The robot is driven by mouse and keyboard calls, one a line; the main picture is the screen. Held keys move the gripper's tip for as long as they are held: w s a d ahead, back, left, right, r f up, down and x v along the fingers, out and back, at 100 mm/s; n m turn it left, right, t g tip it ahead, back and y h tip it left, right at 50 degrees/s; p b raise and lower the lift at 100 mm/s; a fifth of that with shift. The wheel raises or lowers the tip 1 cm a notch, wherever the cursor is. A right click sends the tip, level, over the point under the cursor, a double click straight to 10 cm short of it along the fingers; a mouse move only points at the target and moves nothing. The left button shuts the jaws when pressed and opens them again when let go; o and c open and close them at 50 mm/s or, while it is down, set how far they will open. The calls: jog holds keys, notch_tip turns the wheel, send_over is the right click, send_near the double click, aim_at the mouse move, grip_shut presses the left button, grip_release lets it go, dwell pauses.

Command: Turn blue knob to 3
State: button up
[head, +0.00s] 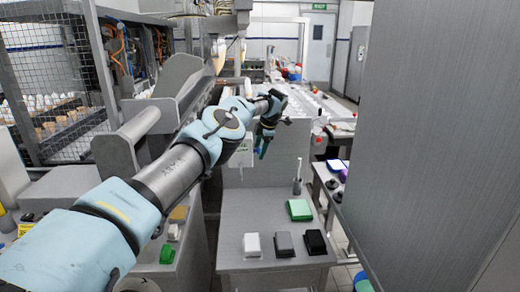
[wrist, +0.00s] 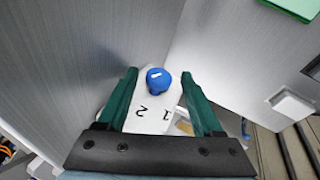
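The blue knob (wrist: 158,83) shows in the wrist view with a short white pointer mark near its top. It sits on a white plate (wrist: 152,122), which bears an upside-down 2 and 1 on the near side of the knob. No 3 is visible. My gripper (wrist: 159,76) is open, its green fingers on either side of the knob in the picture. I see no clear contact, and cannot tell how deep the fingers reach. In the head view my gripper (head: 262,148) is at the upright grey panel; the knob is hidden there.
A grey table (head: 270,215) stands in front of the panel. A large grey cabinet (head: 440,130) fills the right side. A mesh cage (head: 50,80) stands left.

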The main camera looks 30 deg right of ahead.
jog(key=shift+r, duration=0.15)
dwell(0.3)
jog(key=shift+t+h, duration=0.3)
jog(key=shift+t, duration=0.2)
